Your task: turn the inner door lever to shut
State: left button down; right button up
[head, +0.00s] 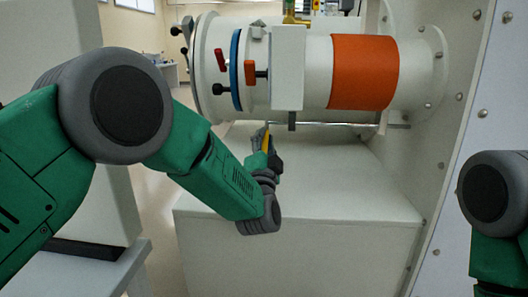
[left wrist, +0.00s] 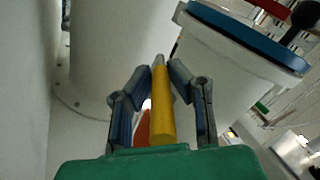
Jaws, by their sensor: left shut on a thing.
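A lever with a yellow grip (head: 266,141) stands below the white chamber tube, at the left end of a thin metal rod (head: 345,124). My left gripper (head: 265,150) is at the lever and shut on it. In the left wrist view the yellow grip (left wrist: 161,110) lies lengthwise between the two fingers (left wrist: 160,75), with a grey tip beyond them. Where the lever joins the rod is too small to tell. My right arm shows only at the right edge; its gripper is out of view.
The white chamber (head: 310,72) carries an orange band (head: 363,72) and a blue ring (head: 236,70). Red handles (head: 249,68) with black knobs stick out near the ring. A white box (head: 300,185) lies below. A riveted white wall (head: 455,110) stands at right.

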pick_arm(q)
jog(key=shift+d+f, duration=0.2)
jog(key=shift+f, duration=0.2)
jog(key=c, duration=1.6)
grip_release()
jog(key=shift+c, duration=0.2)
jog(key=shift+o, duration=0.7)
jog(key=shift+d+r, duration=0.1)
jog(key=shift+f+v, duration=0.2)
jog(key=shift+v, duration=3.55)
jog(key=shift+w, duration=0.1)
